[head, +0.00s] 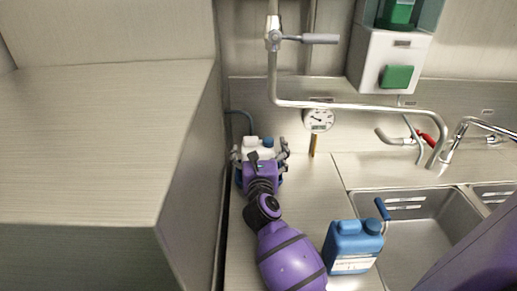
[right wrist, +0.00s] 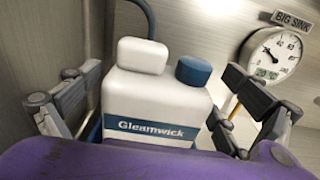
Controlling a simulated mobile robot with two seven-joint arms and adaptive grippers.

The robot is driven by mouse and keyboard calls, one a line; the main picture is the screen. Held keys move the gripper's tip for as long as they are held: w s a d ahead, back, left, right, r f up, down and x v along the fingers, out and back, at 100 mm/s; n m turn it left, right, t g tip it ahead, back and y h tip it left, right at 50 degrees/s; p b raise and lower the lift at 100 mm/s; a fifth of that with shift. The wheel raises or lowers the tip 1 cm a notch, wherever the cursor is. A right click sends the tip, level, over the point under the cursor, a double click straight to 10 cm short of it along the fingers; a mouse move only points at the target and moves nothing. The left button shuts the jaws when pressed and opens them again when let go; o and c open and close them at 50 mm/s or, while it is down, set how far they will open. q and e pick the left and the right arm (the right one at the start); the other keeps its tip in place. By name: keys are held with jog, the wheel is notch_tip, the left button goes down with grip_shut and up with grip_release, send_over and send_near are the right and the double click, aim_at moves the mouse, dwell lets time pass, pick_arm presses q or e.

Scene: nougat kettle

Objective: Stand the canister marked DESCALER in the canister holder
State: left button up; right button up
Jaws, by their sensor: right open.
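A white canister (head: 262,144) with a blue cap stands at the back wall beside the counter's left corner. In the right wrist view this white canister (right wrist: 165,95) shows a blue band reading "Gleamwick"; its lower part is hidden. My right gripper (head: 260,152) is open, with its fingers on either side of that canister and a gap visible on each side. A blue canister (head: 352,246) with a white label stands on the front of the counter; its label is too small to read. No DESCALER mark is legible. Blue parts show low beside my gripper, mostly hidden; I cannot tell whether they are the holder. My left gripper is not in view.
A steel sink (head: 420,235) lies right of the blue canister, with pipes and a tap (head: 480,124) above. A gauge (head: 319,121) stands at the back. A tall steel cabinet (head: 110,150) bounds the left. The counter (head: 315,190) between canisters is clear.

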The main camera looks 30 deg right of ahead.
jog(key=shift+r, duration=0.1)
jog(key=shift+s+a, duration=0.15)
jog(key=shift+s, duration=0.1)
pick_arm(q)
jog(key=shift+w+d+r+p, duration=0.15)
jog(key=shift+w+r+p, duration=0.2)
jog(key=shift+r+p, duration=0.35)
pick_arm(e)
jog(key=v, duration=1.1)
jog(key=shift+s, duration=0.2)
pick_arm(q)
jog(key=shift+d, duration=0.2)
